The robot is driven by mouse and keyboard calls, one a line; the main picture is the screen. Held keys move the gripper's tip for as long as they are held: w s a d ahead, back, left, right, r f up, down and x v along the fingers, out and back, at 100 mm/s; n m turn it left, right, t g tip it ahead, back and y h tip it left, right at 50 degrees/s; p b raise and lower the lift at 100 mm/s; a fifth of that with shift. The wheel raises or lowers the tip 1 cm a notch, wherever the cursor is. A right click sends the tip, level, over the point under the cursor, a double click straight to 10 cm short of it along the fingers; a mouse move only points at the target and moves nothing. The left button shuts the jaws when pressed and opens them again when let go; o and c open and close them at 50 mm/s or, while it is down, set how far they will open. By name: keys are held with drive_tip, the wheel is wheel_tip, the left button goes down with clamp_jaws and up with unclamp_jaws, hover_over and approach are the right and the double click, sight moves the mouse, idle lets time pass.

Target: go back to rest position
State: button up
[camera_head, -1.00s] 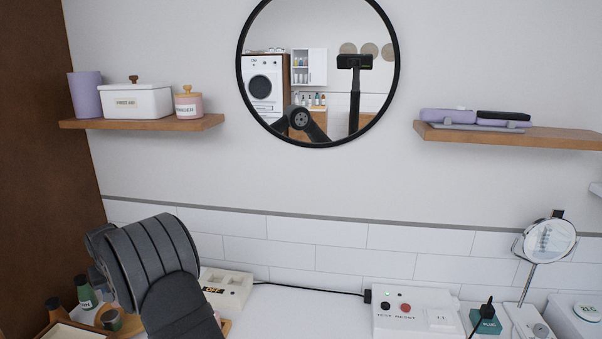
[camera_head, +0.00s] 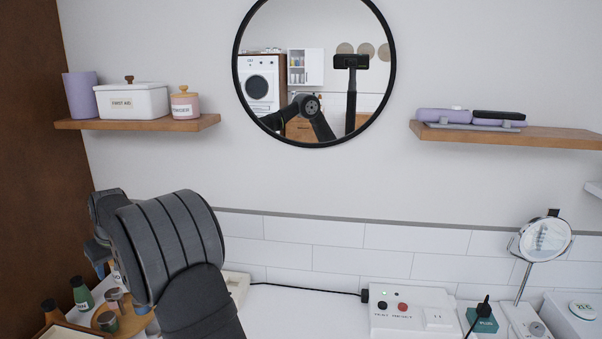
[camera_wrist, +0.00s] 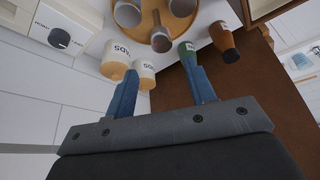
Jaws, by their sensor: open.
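My gripper (camera_wrist: 162,92) shows in the wrist view with its two blue fingers apart and nothing between them. In the head view my dark grey arm stands at the lower left and hides most of my gripper.
A round wooden tray (camera_head: 136,323) with small jars lies at the lower left. The counter (camera_head: 300,318) between is clear. Shelves (camera_head: 190,122) hang above.

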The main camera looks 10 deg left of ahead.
drive_tip(key=v, duration=0.7)
drive_tip(key=w+d+m, duration=0.1)
drive_tip(key=w+d, duration=0.3)
drive_tip(key=d, duration=0.2)
drive_tip(key=shift+w+r+t, duration=0.3)
drive_tip(key=shift+r, duration=0.15)
